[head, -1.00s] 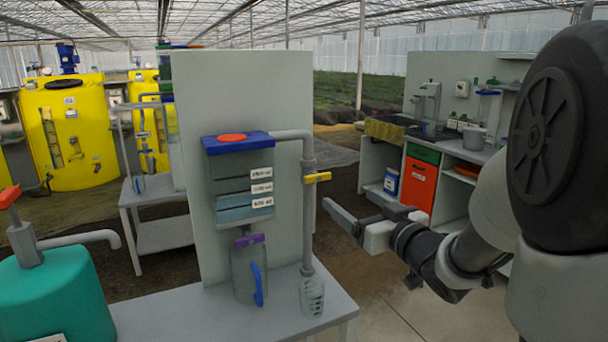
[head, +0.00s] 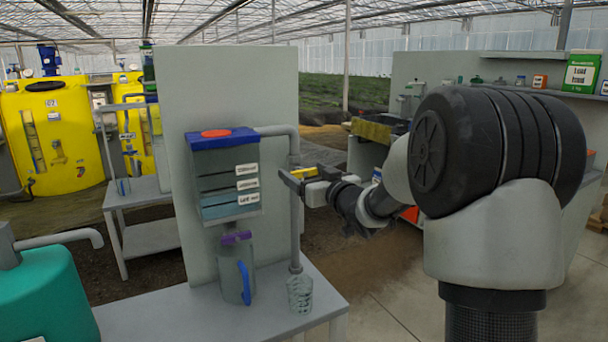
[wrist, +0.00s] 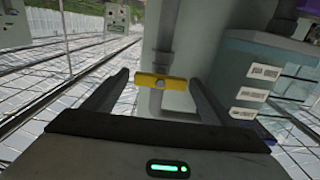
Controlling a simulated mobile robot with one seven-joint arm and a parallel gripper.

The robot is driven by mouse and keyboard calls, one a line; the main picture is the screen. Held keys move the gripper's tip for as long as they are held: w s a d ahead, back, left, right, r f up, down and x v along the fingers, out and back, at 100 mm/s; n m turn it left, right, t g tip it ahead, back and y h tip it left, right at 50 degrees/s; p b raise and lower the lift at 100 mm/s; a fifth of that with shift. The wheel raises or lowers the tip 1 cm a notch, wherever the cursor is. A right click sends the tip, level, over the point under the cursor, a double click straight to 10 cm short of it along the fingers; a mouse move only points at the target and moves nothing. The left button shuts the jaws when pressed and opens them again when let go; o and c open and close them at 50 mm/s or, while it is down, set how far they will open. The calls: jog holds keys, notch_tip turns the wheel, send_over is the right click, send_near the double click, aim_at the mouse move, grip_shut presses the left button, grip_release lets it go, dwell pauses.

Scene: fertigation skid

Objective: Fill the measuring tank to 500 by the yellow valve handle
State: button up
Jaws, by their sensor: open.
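The measuring tank (head: 222,178) is a clear box with a blue lid, an orange cap and several white labels, mounted on the upright panel. Blue-tinted liquid shows in its lower part, near the lowest label. The yellow valve handle (head: 303,173) is on the grey pipe right of the tank. My gripper (head: 291,178) is open at the valve. In the wrist view the yellow handle (wrist: 161,81) lies crosswise between the open fingers (wrist: 158,88), which stand on either side of it, apart from it. The tank also shows at right there (wrist: 265,75).
A purple handle (head: 236,238) sits under the tank, above a jug with a blue handle (head: 245,283). A clear cup (head: 300,294) stands under the pipe's lower end on the grey bench (head: 190,315). A teal tank (head: 45,295) is at lower left.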

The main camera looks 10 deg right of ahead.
jog(key=shift+w+a, duration=0.15)
jog(key=shift+w, duration=0.3)
jog(key=shift+c, duration=0.3)
jog(key=c, duration=1)
jog(key=shift+f+n+b, duration=0.3)
jog(key=shift+n+b, duration=0.2)
jog(key=shift+b, duration=0.3)
jog(key=shift+r+n+b, duration=0.25)
jog(key=shift+n+b, duration=0.4)
jog(key=shift+n, duration=0.35)
jog(key=o, duration=1.1)
jog(key=shift+c, duration=0.2)
